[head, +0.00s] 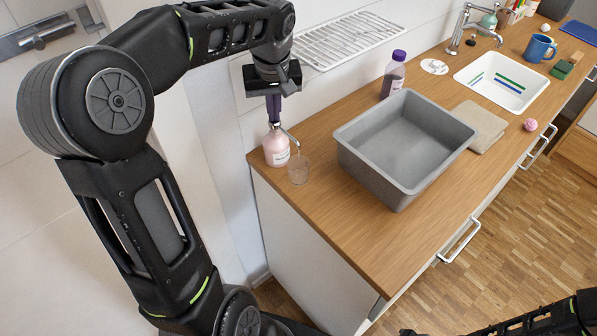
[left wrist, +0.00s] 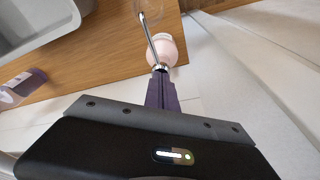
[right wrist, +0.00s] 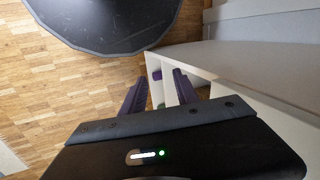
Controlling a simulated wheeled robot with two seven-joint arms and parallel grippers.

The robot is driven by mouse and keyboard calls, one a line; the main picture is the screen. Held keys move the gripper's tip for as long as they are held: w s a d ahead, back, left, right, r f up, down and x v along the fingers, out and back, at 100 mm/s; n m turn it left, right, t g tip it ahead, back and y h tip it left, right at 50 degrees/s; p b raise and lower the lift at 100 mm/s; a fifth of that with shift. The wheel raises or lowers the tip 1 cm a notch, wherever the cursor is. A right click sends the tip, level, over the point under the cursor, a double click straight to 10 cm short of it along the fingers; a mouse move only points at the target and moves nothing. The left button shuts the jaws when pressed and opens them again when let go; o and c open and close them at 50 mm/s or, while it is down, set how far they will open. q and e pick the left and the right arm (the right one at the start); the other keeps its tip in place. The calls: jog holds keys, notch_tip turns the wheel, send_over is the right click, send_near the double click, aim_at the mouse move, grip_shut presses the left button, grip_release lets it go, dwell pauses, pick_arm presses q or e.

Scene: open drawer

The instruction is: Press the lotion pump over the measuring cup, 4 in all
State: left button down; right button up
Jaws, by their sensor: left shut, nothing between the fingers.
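The pink lotion bottle (head: 276,149) stands upright at the left end of the wooden counter, and its metal spout points right. The clear measuring cup (head: 298,170) stands beside it, below the spout's end. My left gripper (head: 273,117) is shut and empty, pointing down at the top of the pump. In the left wrist view its fingertips (left wrist: 160,76) meet at the pump head, above the pink bottle (left wrist: 165,50); I cannot tell whether they touch it. My right gripper (right wrist: 158,84) is open and empty, low beside the white cabinet, away from the counter top.
A grey basin (head: 362,161) stands right of the cup. A purple-capped bottle (head: 393,76) stands behind it, and a folded cloth (head: 478,128) lies to its right. A sink (head: 503,82), a blue mug (head: 539,48) and a pink ball (head: 530,125) are further right.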

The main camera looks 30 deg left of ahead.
pick_arm(q)
jog(key=shift+f, duration=0.5)
jog(key=shift+r, duration=0.1)
jog(key=shift+w+p+v, duration=0.2)
jog(key=shift+p+v, duration=0.7)
jog(key=shift+v, duration=0.45)
jog(key=shift+a+r, duration=0.1)
jog(key=shift+a, duration=0.05)
